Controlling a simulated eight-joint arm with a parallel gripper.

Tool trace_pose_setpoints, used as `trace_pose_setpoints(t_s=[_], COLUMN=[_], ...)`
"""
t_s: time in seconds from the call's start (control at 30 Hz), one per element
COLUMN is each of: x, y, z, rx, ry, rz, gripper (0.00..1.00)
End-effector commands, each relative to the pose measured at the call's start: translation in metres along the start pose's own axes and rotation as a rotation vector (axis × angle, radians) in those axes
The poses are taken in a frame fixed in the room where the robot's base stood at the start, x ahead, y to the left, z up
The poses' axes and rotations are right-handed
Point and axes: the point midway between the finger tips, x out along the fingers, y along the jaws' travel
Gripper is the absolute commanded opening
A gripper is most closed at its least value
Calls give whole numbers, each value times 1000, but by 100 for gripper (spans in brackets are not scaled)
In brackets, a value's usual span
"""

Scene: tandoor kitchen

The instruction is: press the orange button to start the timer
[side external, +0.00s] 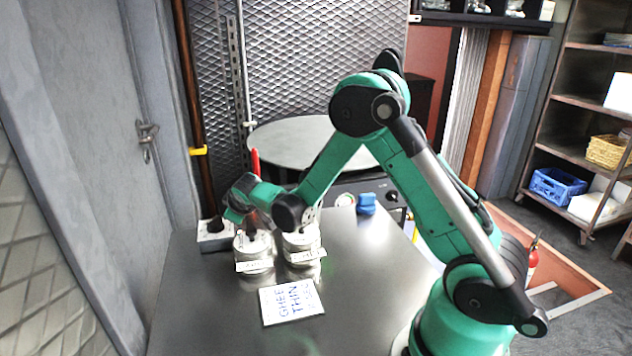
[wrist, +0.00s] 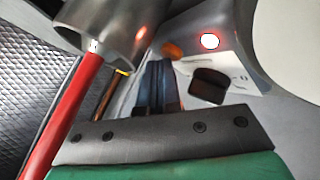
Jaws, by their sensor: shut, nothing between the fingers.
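The orange button (wrist: 172,49) shows in the wrist view as a small orange cap on a pale panel, just left of a glowing red-white light (wrist: 210,41). My gripper (wrist: 158,66) is shut and empty, its dark fingers pointing toward the button. The tips look close to it in the picture, but I cannot tell whether they touch. In the side view my gripper (side external: 214,222) is low over a small grey box (side external: 214,243) at the table's back left. The button cannot be made out there.
Two labelled metal canisters (side external: 253,262) (side external: 302,262) stand right of the box. A red handle (wrist: 75,115) and a metal cylinder (wrist: 108,28) are close at left in the wrist view. A black part (wrist: 208,87) sits on the panel. A "GHEE THIN" card (side external: 292,302) lies in front.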

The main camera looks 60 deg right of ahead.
Motion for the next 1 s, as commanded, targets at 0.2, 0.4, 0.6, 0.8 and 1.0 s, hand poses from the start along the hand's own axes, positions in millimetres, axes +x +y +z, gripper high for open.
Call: trace_pose_setpoints(t_s=[0.2, 0.4, 0.6, 0.8, 1.0], x=[-1, -7, -12, -12, -18], y=[0, 5, 9, 9, 13], z=[0, -5, -8, -9, -13], rx=[0, 0, 0, 0, 0], ry=[-1, -1, -1, 0, 0], rz=[0, 0, 0, 0, 0], gripper=[0, 0, 0, 0, 0])
